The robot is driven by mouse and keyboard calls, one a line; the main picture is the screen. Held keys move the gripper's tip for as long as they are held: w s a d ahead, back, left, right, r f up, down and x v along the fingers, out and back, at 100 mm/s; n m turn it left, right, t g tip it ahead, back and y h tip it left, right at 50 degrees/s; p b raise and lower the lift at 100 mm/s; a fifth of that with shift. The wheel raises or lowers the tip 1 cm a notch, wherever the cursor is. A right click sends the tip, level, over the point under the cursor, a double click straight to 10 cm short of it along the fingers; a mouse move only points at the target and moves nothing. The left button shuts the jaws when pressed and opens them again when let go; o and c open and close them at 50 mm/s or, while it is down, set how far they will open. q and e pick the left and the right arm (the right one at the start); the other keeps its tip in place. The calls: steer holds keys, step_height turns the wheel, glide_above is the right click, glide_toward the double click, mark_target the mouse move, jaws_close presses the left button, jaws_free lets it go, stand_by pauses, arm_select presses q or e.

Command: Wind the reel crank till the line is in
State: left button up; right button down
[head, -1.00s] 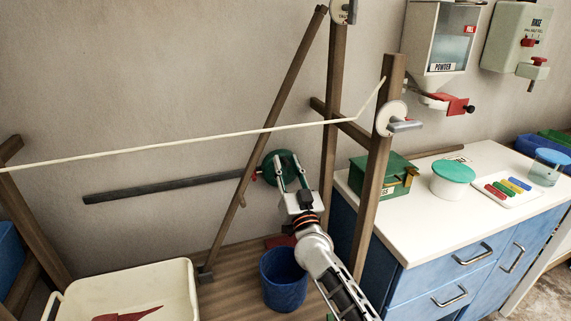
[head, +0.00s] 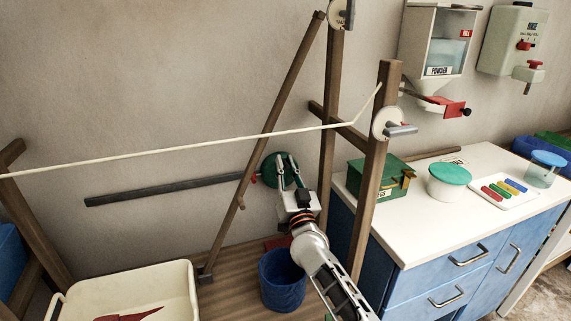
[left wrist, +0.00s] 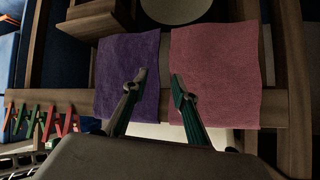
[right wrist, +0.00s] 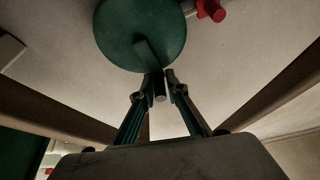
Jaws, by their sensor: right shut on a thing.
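The green reel disc (head: 281,170) is on the wall side, at the right end of a dark bar. My right gripper (head: 288,160) is at it. In the right wrist view the crank's grey handle (right wrist: 159,88) stands out from the green disc (right wrist: 140,30), and my right gripper (right wrist: 160,78) is shut on it. The pale line (head: 200,145) runs across the head view from the left post to the right post, with a bend near the right. My left gripper (left wrist: 160,80) is open and empty in its wrist view, in front of a purple cloth (left wrist: 128,70) and a pink cloth (left wrist: 215,75).
A red part (head: 254,178) sits beside the reel. A blue bucket (head: 282,280) stands below my right arm. A wooden post (head: 375,170) with a white wheel stands right of that arm, before the white counter (head: 440,230). A cream basin (head: 130,290) is lower left.

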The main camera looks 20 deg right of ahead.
steer(key=c, duration=2.1)
jaws_free()
arm_select(q)
steer(key=shift+s+d+f, duration=0.1)
steer(key=shift+s+f, duration=0.5)
steer(key=shift+f, duration=0.1)
arm_select(e)
steer(key=shift+d, duration=0.1)
arm_select(q)
steer(key=shift+r, duration=0.1)
arm_select(e)
steer(key=shift+s, duration=0.1)
arm_select(q)
steer(key=shift+w+r, duration=0.2)
steer(key=shift+w, duration=0.1)
arm_select(e)
steer(key=v, duration=1.2)
